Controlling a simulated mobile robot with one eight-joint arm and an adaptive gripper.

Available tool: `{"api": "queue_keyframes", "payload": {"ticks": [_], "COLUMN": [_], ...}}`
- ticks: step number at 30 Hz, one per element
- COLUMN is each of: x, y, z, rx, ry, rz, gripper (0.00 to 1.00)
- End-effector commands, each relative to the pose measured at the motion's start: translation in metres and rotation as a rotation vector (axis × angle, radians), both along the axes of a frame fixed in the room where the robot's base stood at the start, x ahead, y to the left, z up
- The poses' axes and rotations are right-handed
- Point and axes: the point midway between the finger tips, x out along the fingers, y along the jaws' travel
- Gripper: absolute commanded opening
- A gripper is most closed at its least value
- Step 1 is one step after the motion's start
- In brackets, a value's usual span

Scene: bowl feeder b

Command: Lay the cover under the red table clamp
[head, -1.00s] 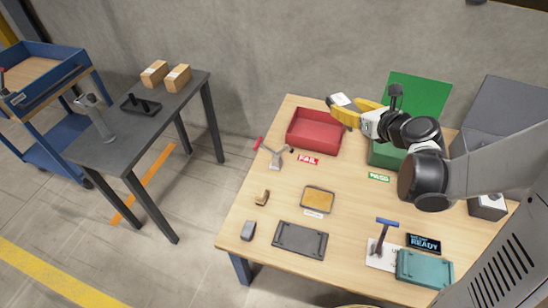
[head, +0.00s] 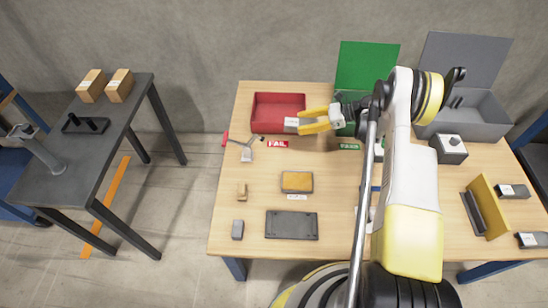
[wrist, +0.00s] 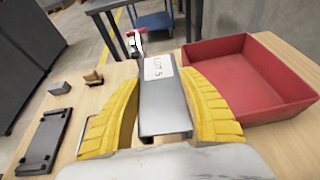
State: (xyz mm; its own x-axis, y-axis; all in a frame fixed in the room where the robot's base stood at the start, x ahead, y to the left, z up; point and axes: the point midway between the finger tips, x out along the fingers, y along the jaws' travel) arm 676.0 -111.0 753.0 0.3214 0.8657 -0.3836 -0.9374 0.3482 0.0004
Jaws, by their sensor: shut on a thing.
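My gripper (head: 306,122) is shut on a grey cover with a white label (head: 291,122), in front of the red bin's right part and above the table. In the wrist view the cover (wrist: 165,105) lies lengthwise between the yellow fingers (wrist: 163,112), its label at the far end. The red table clamp (head: 246,149), with a red handle and grey base, stands at the table's left side, left of the cover and apart from it. In the wrist view the clamp (wrist: 134,40) shows just beyond the cover's far end, its lower part hidden.
The red bin (head: 255,116) stands close behind the clamp and cover, with a FAIL label (head: 277,143) before it. A green box (head: 367,65) is at the back.

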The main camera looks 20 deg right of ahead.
Motion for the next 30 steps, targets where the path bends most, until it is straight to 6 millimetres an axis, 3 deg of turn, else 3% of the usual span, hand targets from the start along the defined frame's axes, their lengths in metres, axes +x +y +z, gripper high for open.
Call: {"api": "queue_keyframes", "payload": {"ticks": [5, 15, 19, 26, 30], "x": [-0.008, -0.015, -0.016, -0.017, -0.017], "y": [0.002, 0.079, 0.101, 0.111, 0.111], "z": [-0.019, -0.069, -0.081, -0.092, -0.114], "rx": [0.000, 0.000, 0.000, 0.000, 0.000], "ry": [0.000, 0.000, 0.001, 0.000, 0.000], "rz": [0.041, 0.046, 0.043, 0.040, 0.040], "gripper": [0.08, 0.08, 0.08, 0.08, 0.08]}}
